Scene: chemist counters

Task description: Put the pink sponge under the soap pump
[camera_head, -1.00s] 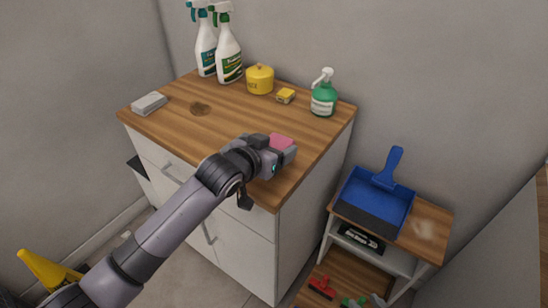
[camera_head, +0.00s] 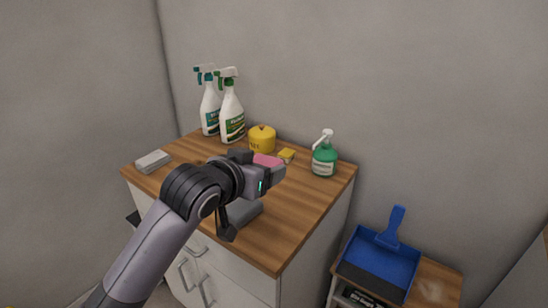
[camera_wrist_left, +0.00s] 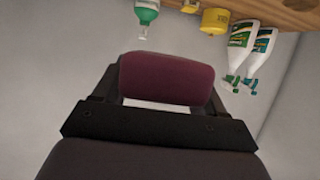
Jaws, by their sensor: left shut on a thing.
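The pink sponge (camera_head: 268,160) is held between the fingers of my left gripper (camera_head: 264,170), raised above the wooden counter top. In the left wrist view the sponge (camera_wrist_left: 166,78) looks dark pink and spans the jaw gap. My left gripper is shut on it. The soap pump (camera_head: 324,160) is a green bottle with a white pump head, standing upright at the right back of the counter. It also shows at the top of the left wrist view (camera_wrist_left: 147,13). The sponge is apart from it, to its left in the head view. My right gripper is not in view.
Another grey block (camera_head: 153,161) is at the left. Two spray bottles (camera_head: 232,118), a yellow pot (camera_head: 262,140) and a small yellow block (camera_head: 287,155) stand along the back. A blue dustpan (camera_head: 378,262) sits lower right.

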